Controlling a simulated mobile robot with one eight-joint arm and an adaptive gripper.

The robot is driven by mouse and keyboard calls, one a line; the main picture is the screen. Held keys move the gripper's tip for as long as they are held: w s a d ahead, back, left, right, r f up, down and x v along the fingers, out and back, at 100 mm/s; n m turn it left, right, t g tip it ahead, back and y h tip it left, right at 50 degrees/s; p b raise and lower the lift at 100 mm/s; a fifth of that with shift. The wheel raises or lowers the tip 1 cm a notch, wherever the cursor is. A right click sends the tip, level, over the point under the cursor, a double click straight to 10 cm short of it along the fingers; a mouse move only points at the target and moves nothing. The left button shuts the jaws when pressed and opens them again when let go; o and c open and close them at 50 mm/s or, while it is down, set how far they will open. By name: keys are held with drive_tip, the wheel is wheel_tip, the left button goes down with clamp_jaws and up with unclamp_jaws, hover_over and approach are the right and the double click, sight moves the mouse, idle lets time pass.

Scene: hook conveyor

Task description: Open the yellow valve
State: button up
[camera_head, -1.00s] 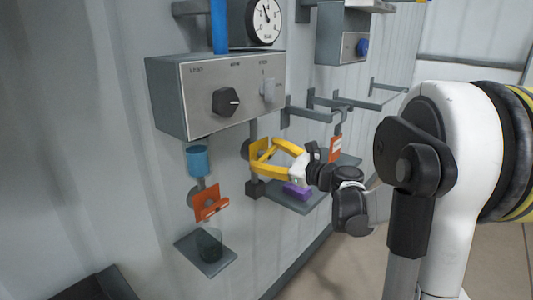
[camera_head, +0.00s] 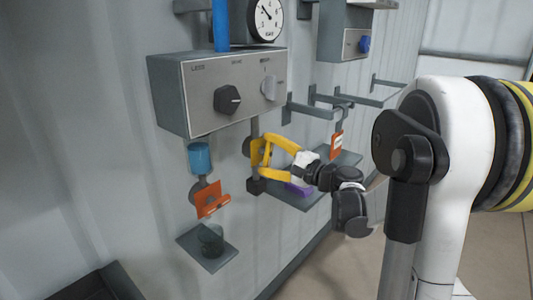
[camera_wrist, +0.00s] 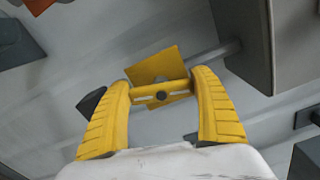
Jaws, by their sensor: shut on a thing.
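The yellow valve (camera_head: 256,152) is on the wall pipe below the grey control box. In the wrist view its handle is a tilted yellow plate (camera_wrist: 155,67) with a dark round centre, at the end of a grey pipe. My gripper (camera_head: 266,158) has yellow fingers and reaches it from the right. In the wrist view the fingertips of my gripper (camera_wrist: 162,88) lie on either side of the handle and are shut on it. The exact contact is partly hidden by the fingers.
The control box (camera_head: 207,98) with a black knob (camera_head: 227,99) juts out above. A purple block (camera_head: 298,189) sits on a shelf below my gripper. Hook arms (camera_head: 312,111) stick out at right.

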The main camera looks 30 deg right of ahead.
drive_tip(key=shift+f+n, duration=0.15)
drive_tip(key=shift+n, duration=1.15)
drive_tip(key=o, duration=1.2)
drive_tip(key=v, duration=1.2)
